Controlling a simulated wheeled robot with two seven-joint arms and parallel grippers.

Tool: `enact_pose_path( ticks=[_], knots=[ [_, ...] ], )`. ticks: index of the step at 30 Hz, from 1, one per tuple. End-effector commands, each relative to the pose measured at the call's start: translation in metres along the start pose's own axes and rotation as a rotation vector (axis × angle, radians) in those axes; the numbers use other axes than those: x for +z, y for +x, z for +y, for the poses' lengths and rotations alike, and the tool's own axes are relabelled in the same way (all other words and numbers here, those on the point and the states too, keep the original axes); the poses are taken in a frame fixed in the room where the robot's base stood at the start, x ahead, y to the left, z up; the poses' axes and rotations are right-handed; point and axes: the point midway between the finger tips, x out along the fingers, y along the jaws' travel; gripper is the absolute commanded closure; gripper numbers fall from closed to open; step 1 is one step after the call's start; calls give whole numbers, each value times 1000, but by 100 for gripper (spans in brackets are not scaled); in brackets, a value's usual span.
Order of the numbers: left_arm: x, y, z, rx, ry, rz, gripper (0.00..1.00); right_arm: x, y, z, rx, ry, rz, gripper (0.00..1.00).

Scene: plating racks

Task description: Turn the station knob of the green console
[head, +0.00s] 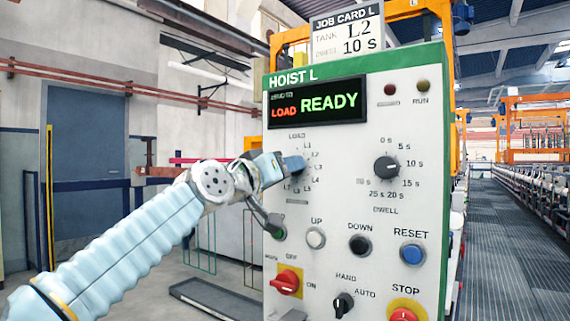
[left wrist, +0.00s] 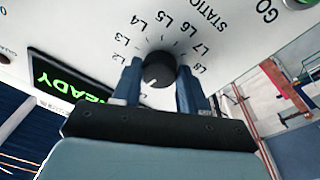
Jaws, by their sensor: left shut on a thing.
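The green-topped console (head: 400,120) is labelled HOIST L, and its display (head: 317,103) reads LOAD in red and READY in green. My left gripper (head: 294,165) is at the station dial on the panel's left side, hiding the knob in the head view. In the left wrist view the dark round station knob (left wrist: 158,69) sits between both blue fingers, which are shut on it. A pale mark shows on the knob's lower edge there; the label it faces is hidden. Labels L2 to L8 ring the knob. My right gripper is out of view.
The job card (head: 346,32) reads TANK L2, DWELL 10 s. The dwell knob (head: 386,167) is right of the station dial. UP (head: 316,238), DOWN (head: 360,245) and RESET (head: 412,254) buttons sit below. A red switch (head: 287,281) and STOP button (head: 404,312) are lower.

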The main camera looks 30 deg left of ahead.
Motion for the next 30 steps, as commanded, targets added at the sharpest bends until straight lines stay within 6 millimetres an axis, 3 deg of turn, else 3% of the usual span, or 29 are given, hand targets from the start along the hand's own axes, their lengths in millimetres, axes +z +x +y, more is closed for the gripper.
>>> enact_pose_path(
  ticks=[10, 26, 27, 30],
  knots=[
    [0, 0, 1, -15, -141, 8, 88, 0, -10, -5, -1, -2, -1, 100],
    [1, 0, 1, -17, -168, 10, 88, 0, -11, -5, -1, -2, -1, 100],
    [1, 0, 1, -17, -168, 10, 56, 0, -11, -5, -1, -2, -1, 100],
    [1, 0, 1, -17, -168, 10, 40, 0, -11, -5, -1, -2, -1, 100]
  ],
)
